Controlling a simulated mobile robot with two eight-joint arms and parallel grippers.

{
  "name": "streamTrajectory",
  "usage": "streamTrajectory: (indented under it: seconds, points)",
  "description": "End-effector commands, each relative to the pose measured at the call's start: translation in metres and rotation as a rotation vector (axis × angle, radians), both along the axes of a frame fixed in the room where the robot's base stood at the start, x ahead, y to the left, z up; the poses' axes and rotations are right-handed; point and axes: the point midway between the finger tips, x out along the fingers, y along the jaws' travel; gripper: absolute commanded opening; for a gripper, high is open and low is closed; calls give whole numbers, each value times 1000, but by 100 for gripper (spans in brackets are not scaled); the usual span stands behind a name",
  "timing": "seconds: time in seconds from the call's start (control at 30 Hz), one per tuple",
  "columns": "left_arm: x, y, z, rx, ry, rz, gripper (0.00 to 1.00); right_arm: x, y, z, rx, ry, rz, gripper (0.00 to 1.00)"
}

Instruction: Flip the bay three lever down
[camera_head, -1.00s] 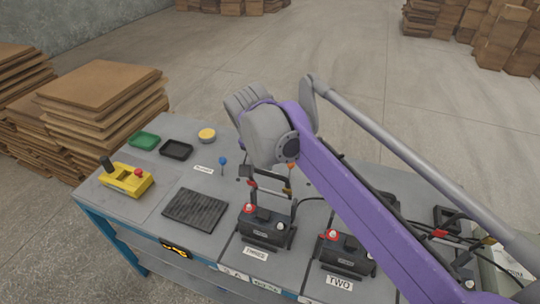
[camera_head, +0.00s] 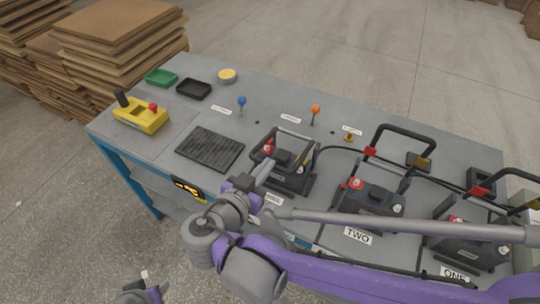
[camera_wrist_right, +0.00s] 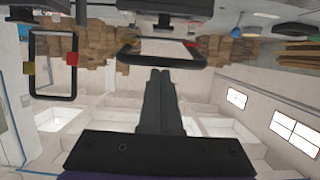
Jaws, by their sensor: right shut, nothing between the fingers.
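The bay three unit (camera_head: 284,178) is the leftmost of three black battery units. Its black U-shaped lever (camera_head: 292,133) sits low over the unit, lower than the raised levers on the other two. My right gripper (camera_head: 266,172) is at the unit's front left, shut and empty. In the right wrist view the closed fingers (camera_wrist_right: 160,75) point at the lever's bar (camera_wrist_right: 160,62), which has a red and a yellow part; contact cannot be told. A grey and purple part, perhaps my left gripper (camera_head: 146,282), shows at the bottom left edge; its jaws are unclear.
Units TWO (camera_head: 368,195) and ONE (camera_head: 465,240) stand to the right, partly behind my right arm. Blue (camera_head: 242,101) and orange (camera_head: 315,109) knobs stand behind. A yellow control box (camera_head: 140,115) and black ribbed mat (camera_head: 210,148) lie left. Cardboard stacks (camera_head: 120,30) are beyond.

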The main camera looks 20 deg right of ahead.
Motion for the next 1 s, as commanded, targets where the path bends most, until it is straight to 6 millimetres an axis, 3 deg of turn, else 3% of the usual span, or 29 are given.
streamTrajectory:
  seconds: [0.03,0.1,0.4,1.0]
  points:
    - [-1,0,-13,0,4,0,50,-1,3,-14,-28,-22,1,0]
    - [-1,0,-21,0,6,0,50,-3,5,-22,-68,-55,1,0]
    - [-2,0,-42,0,13,0,50,-6,8,-46,-122,-101,-1,0]
    - [-2,0,-48,0,15,0,50,-7,8,-56,-115,-95,-1,0]
